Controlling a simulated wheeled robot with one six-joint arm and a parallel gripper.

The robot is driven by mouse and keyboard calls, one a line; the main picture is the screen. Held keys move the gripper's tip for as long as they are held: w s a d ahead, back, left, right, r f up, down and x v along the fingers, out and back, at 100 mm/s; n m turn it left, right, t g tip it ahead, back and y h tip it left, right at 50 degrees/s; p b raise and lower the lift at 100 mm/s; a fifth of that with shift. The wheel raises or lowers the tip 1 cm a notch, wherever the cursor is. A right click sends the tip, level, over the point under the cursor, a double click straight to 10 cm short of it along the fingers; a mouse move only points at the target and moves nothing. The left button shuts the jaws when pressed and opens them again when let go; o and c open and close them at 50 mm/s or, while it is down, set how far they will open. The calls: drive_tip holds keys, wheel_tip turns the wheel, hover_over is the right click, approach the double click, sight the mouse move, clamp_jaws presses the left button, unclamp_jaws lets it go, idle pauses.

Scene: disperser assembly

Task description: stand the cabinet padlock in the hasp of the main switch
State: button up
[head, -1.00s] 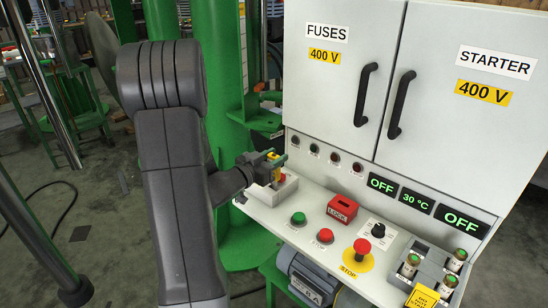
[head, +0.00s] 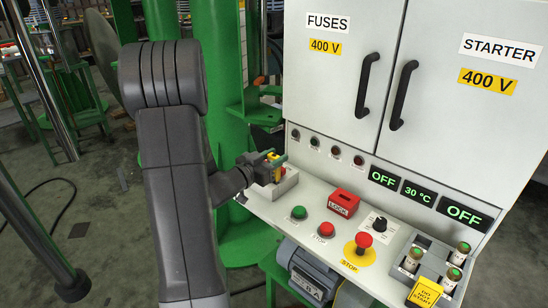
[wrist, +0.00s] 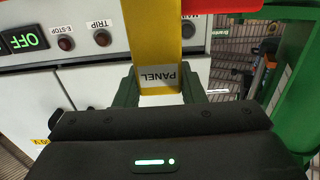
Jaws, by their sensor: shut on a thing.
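My gripper (head: 271,159) is at the far left end of the console, over a pale box. It is shut on a yellow piece marked PANEL (wrist: 158,52), which appears to be the cabinet padlock. In the wrist view its yellow body stands between the green fingers, and no shackle can be made out. In the head view the gripper partly hides it. A black knob on a white plate (head: 379,224) may be the main switch. Its lettering is too small to read, and no hasp can be told there.
The pale box (head: 282,188) is under my gripper. A red LOCK box (head: 344,202), a green button (head: 299,212), a red button (head: 326,229) and a red STOP knob (head: 364,241) stand on the console. A green column (head: 180,70) rises behind my arm.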

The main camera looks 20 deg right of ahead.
drive_tip(key=shift+f+b, duration=0.45)
drive_tip(key=shift+f, duration=0.25)
drive_tip(key=o, duration=1.1)
drive_tip(key=shift+o, duration=0.2)
drive_tip(key=shift+a, duration=0.1)
drive_tip(key=v, duration=1.3)
drive_tip(key=shift+s+a+p, duration=0.2)
drive_tip(key=shift+a+p, duration=0.15)
drive_tip(key=shift+p, duration=0.1)
drive_tip(key=b+x, duration=0.1)
drive_tip(key=x, duration=1.3)
drive_tip(key=shift+r+p, duration=0.35)
drive_tip(key=shift+f, duration=0.1)
